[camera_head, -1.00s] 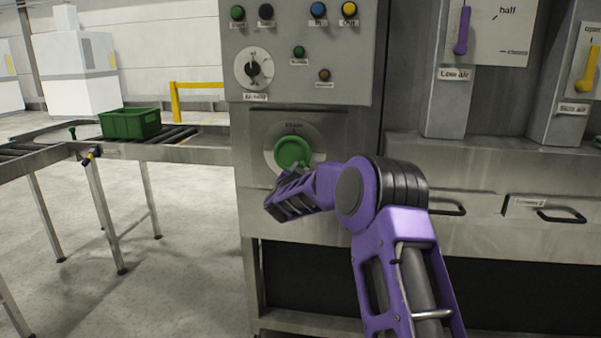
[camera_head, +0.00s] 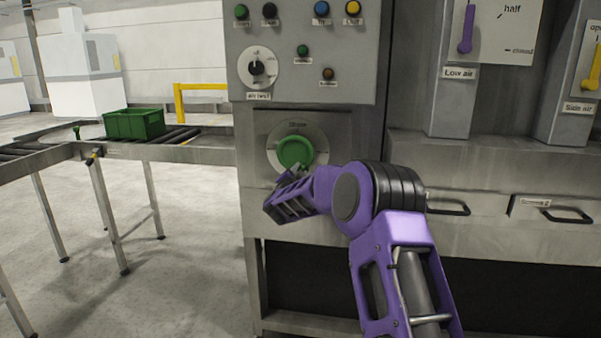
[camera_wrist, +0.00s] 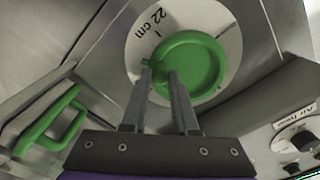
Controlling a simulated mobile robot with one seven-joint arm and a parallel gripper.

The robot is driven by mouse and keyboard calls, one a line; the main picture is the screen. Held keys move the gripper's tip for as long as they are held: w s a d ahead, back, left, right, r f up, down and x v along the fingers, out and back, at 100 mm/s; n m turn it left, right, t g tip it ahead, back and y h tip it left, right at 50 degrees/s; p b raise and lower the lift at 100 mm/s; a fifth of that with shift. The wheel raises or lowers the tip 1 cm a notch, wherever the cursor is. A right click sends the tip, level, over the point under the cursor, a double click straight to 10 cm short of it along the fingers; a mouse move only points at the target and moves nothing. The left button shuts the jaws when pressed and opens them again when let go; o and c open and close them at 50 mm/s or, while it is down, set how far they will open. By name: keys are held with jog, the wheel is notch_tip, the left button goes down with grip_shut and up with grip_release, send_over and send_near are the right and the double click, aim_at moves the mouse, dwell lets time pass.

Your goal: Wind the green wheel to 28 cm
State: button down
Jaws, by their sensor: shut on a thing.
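The green wheel (camera_head: 296,152) sits on a pale round dial (camera_head: 318,136) on the grey machine front. It also shows in the wrist view (camera_wrist: 195,66), where the dial (camera_wrist: 226,28) carries the printed reading "22 cm". A short dark mark stands on the dial beside that reading. My gripper (camera_wrist: 160,72) is shut on a small green knob at the wheel's rim. In the head view my wrist partly hides the lower edge of the dial, and the fingertips are hard to make out there.
Above the wheel is a panel with several coloured buttons and a white rotary dial (camera_head: 256,67). A purple lever (camera_head: 466,30) is at the upper right, above drawer handles (camera_head: 447,209). A green crate (camera_head: 134,123) stands on the roller conveyor at left. A green handle (camera_wrist: 52,120) shows in the wrist view.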

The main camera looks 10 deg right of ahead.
jog(key=shift+a+f, duration=0.35)
jog(key=shift+f, duration=0.05)
jog(key=c, duration=0.8)
grip_release()
jog(key=shift+o, duration=0.6)
jog(key=shift+d+r, duration=0.15)
jog(key=shift+r, duration=0.1)
jog(key=v, duration=1.7)
jog(key=shift+s, duration=0.15)
